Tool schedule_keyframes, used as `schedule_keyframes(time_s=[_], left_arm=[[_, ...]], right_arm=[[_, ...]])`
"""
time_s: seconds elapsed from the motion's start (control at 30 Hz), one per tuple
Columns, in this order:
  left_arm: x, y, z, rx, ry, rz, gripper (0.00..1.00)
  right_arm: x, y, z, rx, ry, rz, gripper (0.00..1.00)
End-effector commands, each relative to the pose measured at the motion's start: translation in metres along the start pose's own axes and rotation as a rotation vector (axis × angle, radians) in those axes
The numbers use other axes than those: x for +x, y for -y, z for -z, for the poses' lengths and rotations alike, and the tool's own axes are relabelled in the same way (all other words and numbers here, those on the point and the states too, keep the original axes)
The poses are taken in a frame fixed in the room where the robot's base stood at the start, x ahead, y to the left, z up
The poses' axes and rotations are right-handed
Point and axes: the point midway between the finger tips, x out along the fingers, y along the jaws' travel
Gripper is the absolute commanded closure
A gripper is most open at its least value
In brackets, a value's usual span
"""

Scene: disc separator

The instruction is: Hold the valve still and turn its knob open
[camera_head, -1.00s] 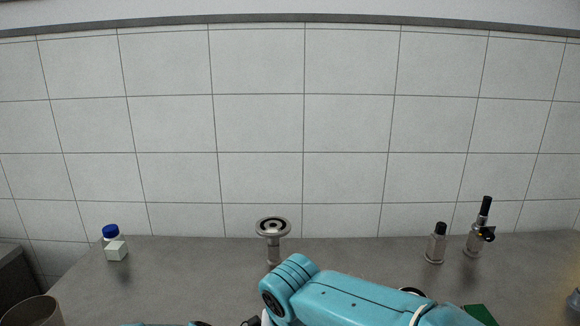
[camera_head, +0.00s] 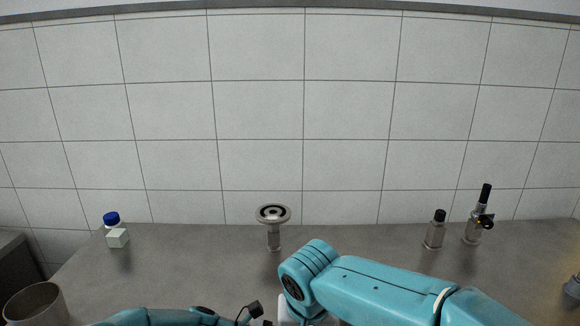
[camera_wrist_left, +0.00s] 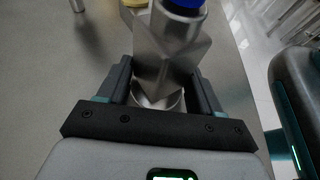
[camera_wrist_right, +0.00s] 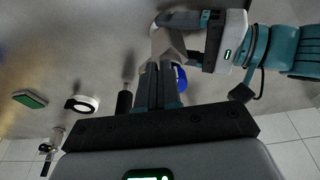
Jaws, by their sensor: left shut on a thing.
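The valve is a silvery metal body (camera_wrist_left: 172,50) with a blue knob (camera_wrist_left: 185,3) at its top edge in the left wrist view. My left gripper (camera_wrist_left: 165,85) is shut on the metal body, one finger on each side. In the right wrist view the left gripper (camera_wrist_right: 205,35) holds the valve body (camera_wrist_right: 168,42), and the blue knob (camera_wrist_right: 181,78) shows beside my right gripper's fingers. My right gripper (camera_wrist_right: 158,70) has its fingers close together with nothing visible between them; the knob lies partly behind one finger. The head view shows neither valve nor fingertips.
A green box (camera_wrist_right: 30,99) lies farther off.

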Motion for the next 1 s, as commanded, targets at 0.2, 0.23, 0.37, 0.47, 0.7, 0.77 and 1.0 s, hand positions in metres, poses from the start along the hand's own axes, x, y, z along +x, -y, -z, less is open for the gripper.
schedule_keyframes(time_s=[0.2,0.23,0.37,0.47,0.7,0.77,1.0], left_arm=[[0.001,0.002,0.002,0.003,-0.003,0.005,0.90],[0.001,0.002,0.002,0.003,-0.003,0.005,0.90],[0.001,0.002,0.002,0.003,-0.003,0.006,0.90],[0.001,0.002,0.002,0.003,-0.003,0.006,0.90],[0.001,0.002,0.002,0.002,-0.003,0.006,0.90],[0.001,0.002,0.002,0.001,-0.003,0.005,0.90],[0.001,0.002,0.003,-0.001,-0.003,0.004,0.90]], right_arm=[[0.000,-0.003,0.003,0.002,-0.007,-0.001,1.00],[0.000,-0.003,0.003,0.002,-0.007,-0.001,1.00],[0.000,-0.003,0.003,0.002,-0.008,-0.001,1.00],[0.000,-0.003,0.003,0.002,-0.008,-0.001,1.00],[-0.002,-0.006,-0.004,0.002,-0.006,-0.001,1.00],[-0.004,-0.005,-0.004,0.002,-0.006,0.000,1.00],[-0.032,-0.004,0.002,0.002,-0.006,0.002,1.00]])
